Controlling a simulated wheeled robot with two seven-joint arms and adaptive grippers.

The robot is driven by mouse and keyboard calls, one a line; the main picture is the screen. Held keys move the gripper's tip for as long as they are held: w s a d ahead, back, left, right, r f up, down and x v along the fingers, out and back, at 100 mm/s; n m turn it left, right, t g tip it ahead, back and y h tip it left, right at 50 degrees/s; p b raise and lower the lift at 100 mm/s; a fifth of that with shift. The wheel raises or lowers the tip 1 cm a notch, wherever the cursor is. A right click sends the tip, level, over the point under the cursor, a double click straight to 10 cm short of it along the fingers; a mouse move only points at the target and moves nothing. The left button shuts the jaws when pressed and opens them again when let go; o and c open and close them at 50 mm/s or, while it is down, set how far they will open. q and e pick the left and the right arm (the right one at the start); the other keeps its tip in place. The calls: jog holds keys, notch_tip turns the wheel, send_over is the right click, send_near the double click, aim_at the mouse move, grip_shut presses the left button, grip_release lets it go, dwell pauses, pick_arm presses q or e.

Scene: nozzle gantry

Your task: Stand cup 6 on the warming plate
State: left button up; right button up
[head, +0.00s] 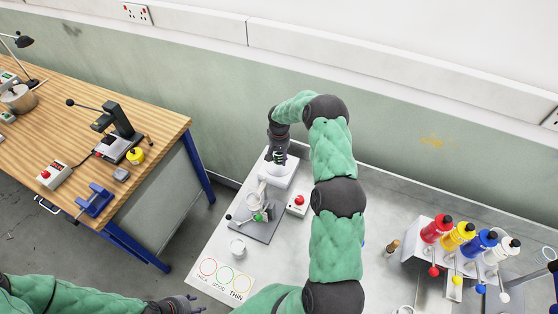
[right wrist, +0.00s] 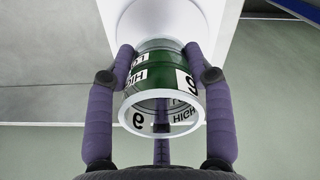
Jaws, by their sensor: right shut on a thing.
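Cup 6 (right wrist: 160,85) is a green cup with a pale rim, marked 6, HIGH and LOW. My right gripper (right wrist: 160,60) is shut on it, with fingers on both sides. Beyond the cup in the right wrist view is a white round plate (right wrist: 160,20) on a white block. I cannot tell whether cup and plate touch. In the head view my right gripper (head: 278,155) is over a white block (head: 279,176), and the cup is mostly hidden by the fingers. My left gripper (head: 188,305) is low in the head view, empty, its fingers apart.
A grey-based stand (head: 258,218) with white parts is close in front of the block. A red-button box (head: 297,205) is to its right. A white cup (head: 237,248) and a card with coloured circles (head: 225,277) lie nearer. Coloured bottles (head: 460,237) stand in a rack at right.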

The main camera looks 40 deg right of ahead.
aim_at(279, 160)
jog(key=shift+w+d+f+p, duration=0.1)
jog(key=shift+w+f+p, duration=0.1)
jog(key=shift+f, duration=0.75)
jog(key=shift+w+d+f+p, duration=0.1)
jog(key=shift+f+p, duration=0.05)
jog(key=shift+f, duration=0.75)
jog(key=shift+s+a, duration=0.1)
jog(key=shift+f, duration=0.1)
jog(key=o, duration=1.2)
notch_tip(279, 160, up, 12)
jog(key=shift+r+b, duration=0.15)
jog(key=shift+b, duration=0.5)
